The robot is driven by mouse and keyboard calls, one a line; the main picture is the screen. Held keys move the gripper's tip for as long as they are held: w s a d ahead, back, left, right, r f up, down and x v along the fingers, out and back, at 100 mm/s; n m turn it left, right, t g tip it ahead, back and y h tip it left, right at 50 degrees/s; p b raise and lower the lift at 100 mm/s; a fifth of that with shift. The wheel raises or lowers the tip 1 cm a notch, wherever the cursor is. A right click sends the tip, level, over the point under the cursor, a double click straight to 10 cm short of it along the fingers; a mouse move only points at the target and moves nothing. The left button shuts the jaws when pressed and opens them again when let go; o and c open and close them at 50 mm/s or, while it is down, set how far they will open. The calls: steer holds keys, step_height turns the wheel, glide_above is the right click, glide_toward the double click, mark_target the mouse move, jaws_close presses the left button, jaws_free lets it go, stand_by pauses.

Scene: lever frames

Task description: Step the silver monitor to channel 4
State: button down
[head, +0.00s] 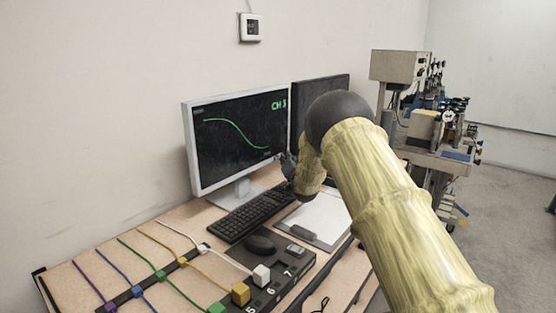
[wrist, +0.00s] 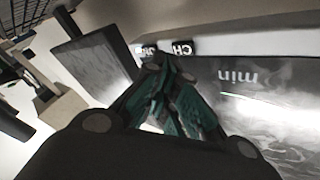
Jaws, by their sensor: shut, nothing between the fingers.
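The silver monitor (head: 188,150) stands on the desk in the head view. Its dark screen shows a green curve and a green label that looks like "CH 3". My gripper (head: 287,162) is shut and empty at the monitor's lower right corner, partly hidden by my arm. In the wrist view my gripper (wrist: 160,58) has its fingers together close to a dark label reading "CH" (wrist: 182,48) on the light bezel. A second small dark label beside it is partly hidden behind the fingertips. I cannot tell whether the fingertips touch the bezel.
A dark monitor (head: 318,92) stands behind to the right. A black keyboard (head: 250,212), a mouse (head: 260,244) and a clipboard (head: 318,218) lie in front. Coloured cables and a numbered block strip (head: 285,275) fill the near desk. An equipment cart (head: 440,155) stands beyond my arm.

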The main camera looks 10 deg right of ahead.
steer(key=shift+w+a+b, duration=0.5)
steer(key=shift+w, duration=0.05)
stand_by(1.3)
steer(key=shift+s+d, duration=0.5)
steer(key=shift+s, duration=0.1)
steer(key=shift+s+d, duration=0.75)
steer(key=shift+s, duration=0.25)
steer(key=shift+s+d, duration=0.75)
steer(key=shift+s, duration=0.25)
